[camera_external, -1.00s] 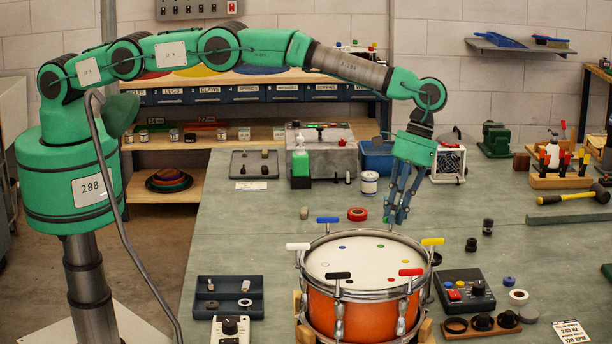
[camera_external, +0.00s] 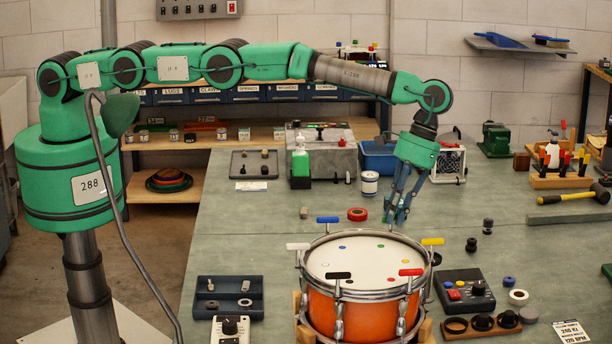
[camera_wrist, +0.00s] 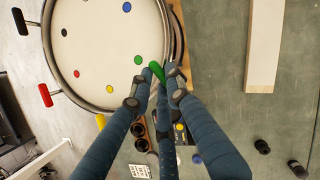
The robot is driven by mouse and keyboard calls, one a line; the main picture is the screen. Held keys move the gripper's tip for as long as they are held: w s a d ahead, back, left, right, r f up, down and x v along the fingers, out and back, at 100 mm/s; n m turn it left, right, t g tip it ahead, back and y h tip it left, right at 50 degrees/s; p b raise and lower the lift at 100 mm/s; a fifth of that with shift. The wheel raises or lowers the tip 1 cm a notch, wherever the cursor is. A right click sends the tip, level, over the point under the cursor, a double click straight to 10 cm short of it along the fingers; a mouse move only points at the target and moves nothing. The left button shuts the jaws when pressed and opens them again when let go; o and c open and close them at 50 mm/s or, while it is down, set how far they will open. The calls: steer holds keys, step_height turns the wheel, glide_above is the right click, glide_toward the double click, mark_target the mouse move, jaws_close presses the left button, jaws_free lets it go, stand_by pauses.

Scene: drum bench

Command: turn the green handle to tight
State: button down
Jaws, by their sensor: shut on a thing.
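The orange drum (camera_external: 352,310) stands on the bench with a white head, a metal rim and coloured T-handles around it. In the wrist view the drum head (camera_wrist: 100,45) fills the upper left. The green handle (camera_wrist: 157,71) is at the rim's lower right, between my fingertips. My gripper (camera_wrist: 158,82) is shut on it, with its fingers partly hiding it. In the external view my gripper (camera_external: 397,212) reaches down at the drum's far right side, and its fingers hide most of the green handle there. A green dot (camera_wrist: 138,60) marks the head near it.
White (camera_external: 298,246), blue (camera_external: 328,220), black (camera_external: 338,275), red (camera_external: 411,272) and yellow (camera_external: 432,241) handles stand up around the rim. A red tape roll (camera_external: 357,214) lies behind the drum. A control box (camera_external: 464,290) stands to its right.

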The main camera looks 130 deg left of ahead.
steer(key=c, duration=1.7)
jaws_free()
steer(key=shift+o, duration=0.2)
step_height(320, 180, up, 10)
